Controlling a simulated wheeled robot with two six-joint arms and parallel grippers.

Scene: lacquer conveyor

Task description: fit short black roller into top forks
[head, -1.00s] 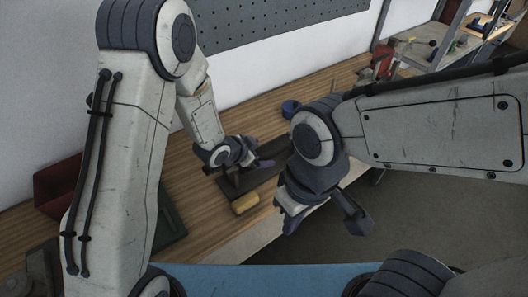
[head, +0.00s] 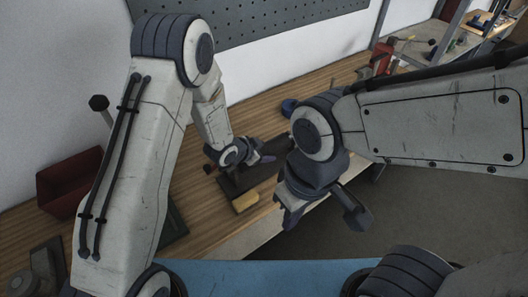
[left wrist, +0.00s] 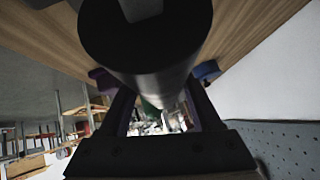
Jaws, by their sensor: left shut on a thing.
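A black roller (left wrist: 150,55) fills the upper middle of the left wrist view, its round end face and pale shaft stub toward the camera. My left gripper (left wrist: 155,80) is shut on it, one finger on each side. In the head view my left gripper (head: 262,160) is over the bench, above a dark base (head: 238,184). The roller is hard to tell from dark parts there, and I cannot make out the top forks. My right gripper (head: 322,212) is open and empty, in front of the bench edge.
A yellow block (head: 245,202) lies at the front of the dark base. A red bin (head: 72,184) stands at the left of the wooden bench (head: 262,118). A blue object (head: 289,106) lies behind my right arm. A pegboard (head: 270,22) hangs on the wall.

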